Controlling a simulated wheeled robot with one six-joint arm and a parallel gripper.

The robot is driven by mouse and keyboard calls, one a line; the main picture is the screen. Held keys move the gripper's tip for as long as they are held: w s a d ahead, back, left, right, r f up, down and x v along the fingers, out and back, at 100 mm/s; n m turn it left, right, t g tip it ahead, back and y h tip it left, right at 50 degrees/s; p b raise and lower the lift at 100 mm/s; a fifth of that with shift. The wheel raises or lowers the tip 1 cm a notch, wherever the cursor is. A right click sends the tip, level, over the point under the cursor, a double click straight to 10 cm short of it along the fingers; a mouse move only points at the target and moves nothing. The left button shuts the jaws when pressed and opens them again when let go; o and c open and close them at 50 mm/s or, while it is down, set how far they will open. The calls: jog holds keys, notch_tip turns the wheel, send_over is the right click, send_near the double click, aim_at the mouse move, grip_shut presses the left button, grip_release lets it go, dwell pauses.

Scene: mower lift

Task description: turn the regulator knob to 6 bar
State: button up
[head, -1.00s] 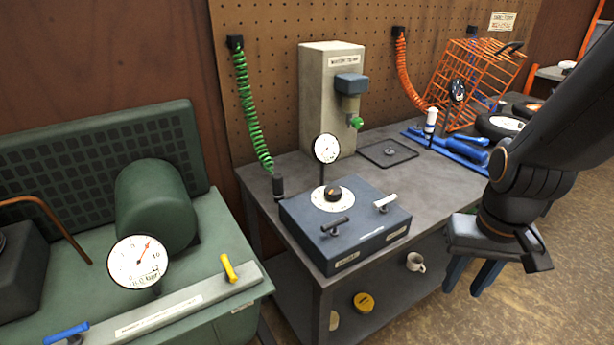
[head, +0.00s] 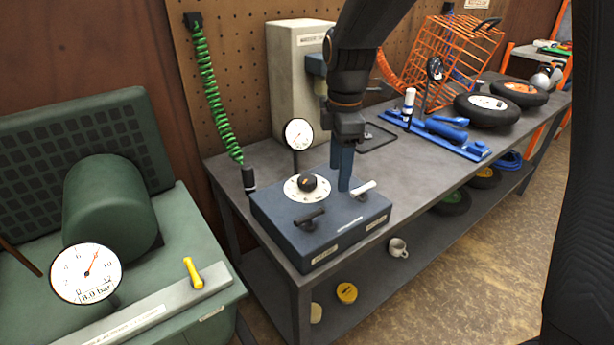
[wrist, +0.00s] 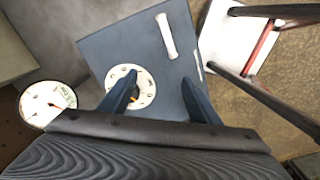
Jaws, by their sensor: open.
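The regulator knob (head: 308,183) is black with an orange mark and sits on a white dial plate (head: 293,191) on top of the blue box (head: 285,232). My gripper (head: 342,184) is open and empty, pointing down over the box just right of the knob. In the wrist view my gripper (wrist: 168,92) spans the box top, and its left finger partly hides the knob and the dial plate (wrist: 147,88). A small gauge (head: 298,134) stands behind the knob; its reading is too small to tell. The large gauge (head: 86,273) at left shows 8.0 bar.
The green compressor (head: 110,215) is at left. A grey cabinet (head: 292,85) and a green coiled hose (head: 211,95) are behind.

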aim_at(307, 179)
jog(key=w+a+n, duration=0.1)
jog(key=a+n, duration=0.1)
jog(key=w+a+r+n, duration=0.1)
jog(key=w+a+n, duration=0.1)
jog(key=n, duration=0.1)
jog(key=w+a+r+n+b, duration=0.1)
jog(key=w+a+n, duration=0.1)
jog(key=n, duration=0.1)
jog(key=shift+w+a, duration=0.1)
jog(key=shift+w, duration=0.05)
jog(key=shift+w+a+n, duration=0.25)
jog(key=shift+a+n, duration=0.15)
jog(key=shift+n, duration=0.3)
notch_tip(307, 179, down, 8)
jog(key=shift+r+p, duration=0.2)
jog(key=shift+p, duration=0.5)
jog(key=c, duration=1)
